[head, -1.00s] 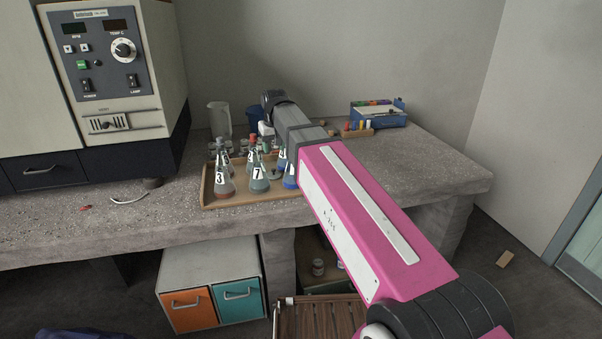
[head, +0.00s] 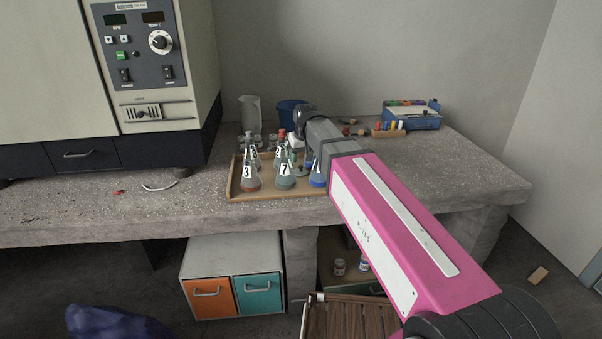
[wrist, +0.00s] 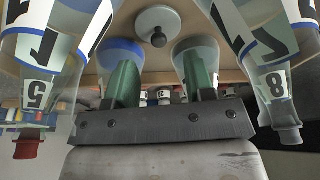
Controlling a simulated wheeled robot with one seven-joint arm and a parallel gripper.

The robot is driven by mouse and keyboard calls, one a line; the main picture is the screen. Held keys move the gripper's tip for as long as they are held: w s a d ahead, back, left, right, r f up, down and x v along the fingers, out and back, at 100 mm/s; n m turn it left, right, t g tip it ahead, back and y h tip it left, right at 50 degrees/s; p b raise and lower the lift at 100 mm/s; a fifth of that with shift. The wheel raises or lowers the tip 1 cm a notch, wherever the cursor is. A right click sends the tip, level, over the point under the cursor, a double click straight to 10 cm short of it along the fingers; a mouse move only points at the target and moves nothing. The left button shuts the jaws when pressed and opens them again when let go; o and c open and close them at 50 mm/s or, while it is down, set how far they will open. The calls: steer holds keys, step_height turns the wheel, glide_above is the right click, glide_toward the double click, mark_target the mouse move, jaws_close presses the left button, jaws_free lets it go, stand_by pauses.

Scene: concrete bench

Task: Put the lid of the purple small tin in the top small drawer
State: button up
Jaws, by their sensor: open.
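My gripper (wrist: 160,85) shows two green fingers, apart with nothing between their tips, in the wrist view. A round grey disc with a dark knob (wrist: 158,28), which looks like a lid, lies on the wooden tray beyond the fingertips. I cannot tell whether it belongs to the purple small tin. No purple tin is clearly visible. In the head view my arm hides the gripper at the right end of the tray (head: 240,196). I cannot tell which drawer is the top small one; dark drawer fronts (head: 78,154) show under the oven-like machine.
Numbered flasks (head: 285,178) crowd the tray close to the gripper; flasks 5 (wrist: 38,92) and 8 (wrist: 277,85) flank it. A cabinet with orange (head: 208,298) and teal (head: 258,294) fronts stands below the bench. A blue box (head: 411,116) stands at the back right.

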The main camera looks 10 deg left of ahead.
mark_target(301, 166)
steer(key=shift+x, duration=2.6)
jaws_close()
